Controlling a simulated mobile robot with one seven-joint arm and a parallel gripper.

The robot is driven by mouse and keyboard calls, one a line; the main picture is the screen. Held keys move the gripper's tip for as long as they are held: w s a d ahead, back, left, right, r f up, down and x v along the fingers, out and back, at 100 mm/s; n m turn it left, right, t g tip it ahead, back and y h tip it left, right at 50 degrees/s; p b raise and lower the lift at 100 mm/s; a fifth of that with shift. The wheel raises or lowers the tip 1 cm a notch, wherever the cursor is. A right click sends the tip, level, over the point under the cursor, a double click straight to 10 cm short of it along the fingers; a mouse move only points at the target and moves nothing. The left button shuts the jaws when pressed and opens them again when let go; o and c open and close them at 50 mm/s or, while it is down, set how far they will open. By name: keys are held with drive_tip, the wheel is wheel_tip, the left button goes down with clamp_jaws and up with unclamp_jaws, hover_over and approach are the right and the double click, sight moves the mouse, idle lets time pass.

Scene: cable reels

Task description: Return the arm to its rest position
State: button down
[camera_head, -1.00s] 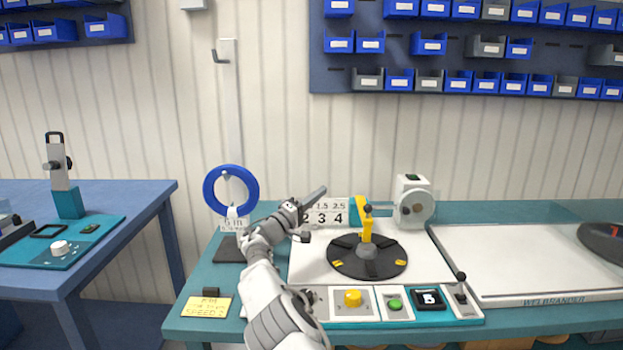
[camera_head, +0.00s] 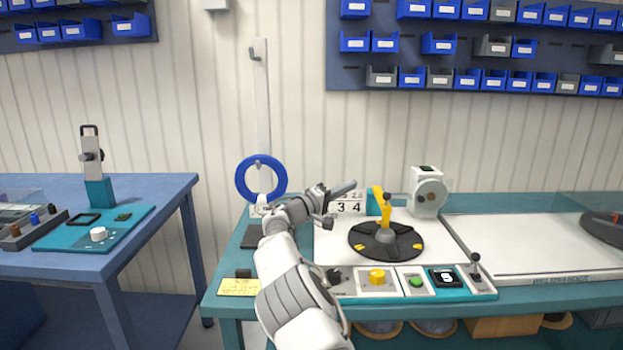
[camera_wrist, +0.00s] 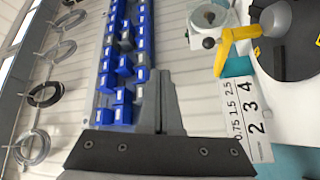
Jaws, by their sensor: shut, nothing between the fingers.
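My gripper (camera_head: 346,188) is shut and empty at the end of my bent arm, in the air over the left part of the teal workbench. In the head view it points right, in front of the number card (camera_head: 352,207) and left of the black turntable (camera_head: 386,240). In the wrist view the closed fingers (camera_wrist: 161,88) show at the lower middle, with nothing between them. The number card (camera_wrist: 247,120) with its rows of figures is right of the fingers there. The yellow arm (camera_wrist: 232,45) of the turntable also shows, apart from the gripper.
A blue ring (camera_head: 261,180) hangs on a stand behind my arm. A control panel (camera_head: 400,290) with buttons and a lever lies along the bench front. A white machine (camera_head: 427,192) stands behind the turntable. A blue table (camera_head: 150,185) stands left, across a gap.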

drive_tip(key=s+d+r+m+g+y+b, duration=0.1)
drive_tip(key=s+d+m+g, duration=0.1)
drive_tip(key=s+d+g, duration=0.3)
drive_tip(key=s+d+m+y+b, duration=0.1)
drive_tip(key=s+d, duration=0.1)
drive_tip(key=d, duration=0.5)
drive_tip(key=s+d+f+m+g+y+b, duration=0.1)
drive_tip(key=s+d+y, duration=0.2)
drive_tip(key=s, duration=0.3)
drive_tip(key=s+d+f+m+g+y+b, duration=0.1)
drive_tip(key=s+d+y, duration=0.1)
drive_tip(key=s, duration=0.5)
drive_tip(key=s+a+f+n+y+b, duration=0.1)
drive_tip(key=s+a+f+y+b, duration=0.2)
drive_tip(key=s, duration=0.9)
drive_tip(key=s+a+f+t+y, duration=0.1)
drive_tip(key=s+a+f+y, duration=0.4)
drive_tip(key=s, duration=0.6)
drive_tip(key=s+a+f+n+y+b, duration=0.1)
drive_tip(key=s+a+f+b, duration=0.3)
drive_tip(key=s, duration=0.8)
wheel_tip(320, 180, up, 24)
drive_tip(key=a+p, duration=0.1)
drive_tip(key=p, duration=2.3)
drive_tip(key=shift+w+f, duration=0.25)
drive_tip(key=shift+w, duration=0.05)
